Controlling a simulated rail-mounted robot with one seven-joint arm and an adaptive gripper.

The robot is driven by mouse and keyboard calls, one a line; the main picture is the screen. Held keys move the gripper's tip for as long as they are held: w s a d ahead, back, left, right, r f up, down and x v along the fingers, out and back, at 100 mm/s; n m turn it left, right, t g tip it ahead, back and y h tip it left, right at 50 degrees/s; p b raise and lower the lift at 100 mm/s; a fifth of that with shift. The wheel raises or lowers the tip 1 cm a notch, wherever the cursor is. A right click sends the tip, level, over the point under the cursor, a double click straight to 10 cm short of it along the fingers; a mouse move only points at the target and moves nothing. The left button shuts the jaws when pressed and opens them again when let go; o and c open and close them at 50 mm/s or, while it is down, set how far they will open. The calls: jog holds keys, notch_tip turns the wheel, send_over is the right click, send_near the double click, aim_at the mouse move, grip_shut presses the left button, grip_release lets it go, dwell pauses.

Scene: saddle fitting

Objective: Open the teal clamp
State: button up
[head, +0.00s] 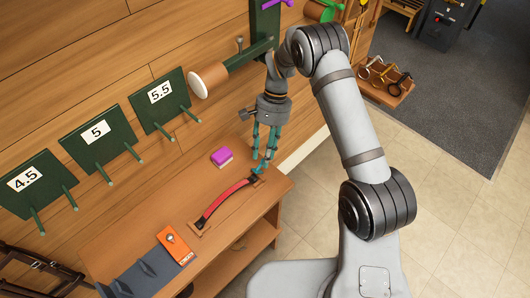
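A small teal clamp (257,171) sits at the far end of a red strap (228,202) on the wooden bench (150,226). My gripper (262,158) points down over the bench, with its fingertips right at the teal clamp. A narrow gap shows between the fingers. The fingers are of a similar dark teal colour, and they partly cover the clamp. I cannot tell whether they touch it or hold it. The clamp's lever position is too small to make out.
A purple block (222,157) lies left of my gripper, and an orange piece (175,245) lies nearer the front. Green numbered boards with pegs (97,139) line the wall. A padded cylinder (209,80) juts out behind. Floor is clear to the right.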

jog(key=shift+s+f, duration=0.15)
jog(key=shift+c, duration=0.8)
grip_shut()
